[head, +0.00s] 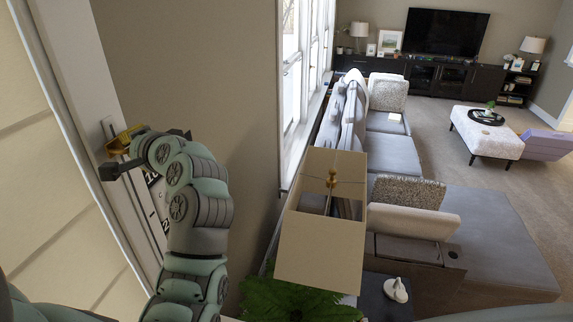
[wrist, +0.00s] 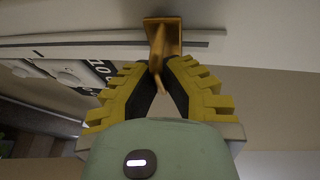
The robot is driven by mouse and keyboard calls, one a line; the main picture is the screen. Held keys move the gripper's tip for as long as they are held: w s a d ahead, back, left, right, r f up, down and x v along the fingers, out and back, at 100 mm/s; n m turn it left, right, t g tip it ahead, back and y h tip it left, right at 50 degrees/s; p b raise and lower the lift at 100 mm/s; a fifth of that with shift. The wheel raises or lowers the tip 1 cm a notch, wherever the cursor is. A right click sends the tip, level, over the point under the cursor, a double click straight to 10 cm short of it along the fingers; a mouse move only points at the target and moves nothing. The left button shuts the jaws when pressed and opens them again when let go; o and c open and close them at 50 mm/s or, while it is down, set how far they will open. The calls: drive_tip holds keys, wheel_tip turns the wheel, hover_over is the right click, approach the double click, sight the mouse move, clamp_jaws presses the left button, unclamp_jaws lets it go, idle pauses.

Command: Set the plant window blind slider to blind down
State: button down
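The blind slider's gold handle (head: 124,139) sits near the upper end of a pale upright track on the wall at the left of the head view. In the wrist view the handle (wrist: 171,32) stands near the right end of the grey track (wrist: 90,49), its thin tab pointing toward my palm. My gripper (wrist: 160,66) has its yellow, black-lined fingertips close in on both sides of the tab and appears pinched on it. In the head view my gripper (head: 130,150) is at the handle, partly hidden by my arm.
A panel with black-and-white number markings (wrist: 98,73) lies beside the track. Cream blind panels (head: 45,170) are at the far left. A beige lampshade (head: 322,240), a green plant (head: 290,300) and a grey sofa (head: 392,152) stand right of my arm.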

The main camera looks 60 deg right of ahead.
drive_tip(key=shift+d+r, duration=0.1)
drive_tip(key=shift+r, duration=0.45)
drive_tip(key=c, duration=1.1)
unclamp_jaws()
drive_tip(key=shift+o, duration=0.2)
drive_tip(key=v, duration=1.2)
